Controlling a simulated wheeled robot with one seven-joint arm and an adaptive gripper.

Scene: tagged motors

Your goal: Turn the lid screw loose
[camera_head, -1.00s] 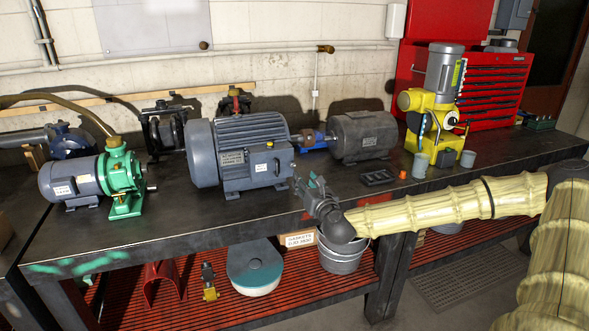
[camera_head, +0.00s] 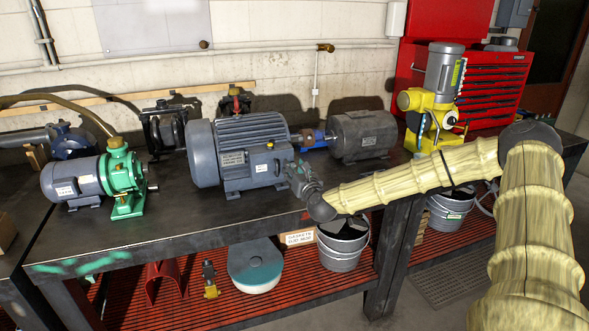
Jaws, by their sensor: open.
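The large blue-grey motor (camera_head: 238,138) stands on the dark bench, with a terminal box and its lid (camera_head: 264,166) on the side facing me. The lid carries a small white label. The lid screw is too small to make out at this size. My gripper (camera_head: 289,168) is open, just right of the terminal box, its fingers pointing up and left toward it. It looks very close to the box's right edge; I cannot tell whether it touches. My gripper and wrist hide part of the bench there.
A green pump with a blue motor (camera_head: 122,178) stands to the left. A dark grey motor (camera_head: 362,136) and a yellow machine (camera_head: 428,104) stand to the right. The bench top (camera_head: 190,222) in front of the large motor is clear. Buckets (camera_head: 342,252) stand below.

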